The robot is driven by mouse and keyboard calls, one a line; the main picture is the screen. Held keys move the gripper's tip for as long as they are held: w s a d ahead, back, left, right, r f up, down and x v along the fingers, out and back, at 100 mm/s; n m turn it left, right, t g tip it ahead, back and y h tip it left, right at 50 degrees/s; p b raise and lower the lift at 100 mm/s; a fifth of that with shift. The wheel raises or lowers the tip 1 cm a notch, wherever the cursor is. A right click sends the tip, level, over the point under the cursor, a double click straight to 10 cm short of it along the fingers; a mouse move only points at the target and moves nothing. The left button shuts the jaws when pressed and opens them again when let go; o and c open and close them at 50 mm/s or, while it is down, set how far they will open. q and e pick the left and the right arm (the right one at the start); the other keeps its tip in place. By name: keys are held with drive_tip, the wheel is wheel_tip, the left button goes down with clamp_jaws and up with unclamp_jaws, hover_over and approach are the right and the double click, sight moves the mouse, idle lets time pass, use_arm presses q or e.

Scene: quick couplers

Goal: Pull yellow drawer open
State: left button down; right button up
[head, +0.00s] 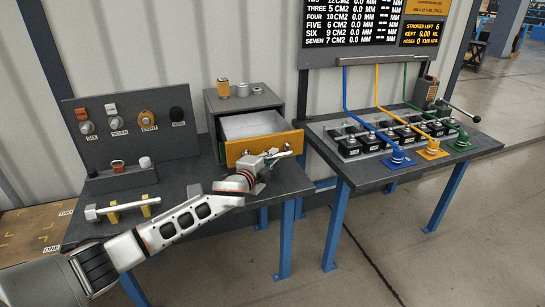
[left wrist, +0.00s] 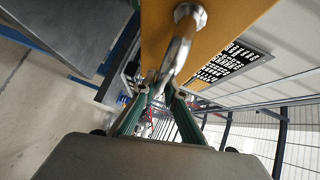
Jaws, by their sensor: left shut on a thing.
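The yellow drawer (head: 262,147) sits in a dark grey cabinet (head: 236,106) on the left workbench. It is partly pulled out, and its pale inside shows from above. My left gripper (head: 270,160) is at the drawer's front. In the left wrist view the yellow drawer front (left wrist: 215,45) fills the top, with a curved metal handle (left wrist: 181,45) on it. The green fingers of my left gripper (left wrist: 158,93) are closed on the handle's lower end. My right gripper is in neither view.
Small cylinders (head: 242,89) stand on the cabinet. A panel with knobs (head: 128,128) is to its left, and a metal bar tool (head: 122,208) lies at the bench front. The right bench (head: 392,181) holds hose couplers, with a gap between the benches.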

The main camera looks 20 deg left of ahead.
use_arm(q)
drive_tip(key=c, duration=2)
unclamp_jaws()
drive_tip(key=shift+c, duration=0.2)
drive_tip(key=shift+s, duration=0.1)
drive_tip(key=v, duration=1.2)
drive_tip(key=shift+f, duration=0.15)
drive_tip(key=s+d+f+n+g, duration=0.2)
drive_tip(key=s+d+f+n, duration=0.15)
drive_tip(key=s+f, duration=0.5)
drive_tip(key=s+f+n+g, duration=0.3)
drive_tip(key=s+f+n, duration=0.8)
drive_tip(key=s+f, duration=1)
drive_tip(key=s, duration=0.4)
drive_tip(key=shift+a+f+y, duration=0.15)
drive_tip(key=shift+a+y, duration=0.15)
drive_tip(key=shift+a, duration=0.1)
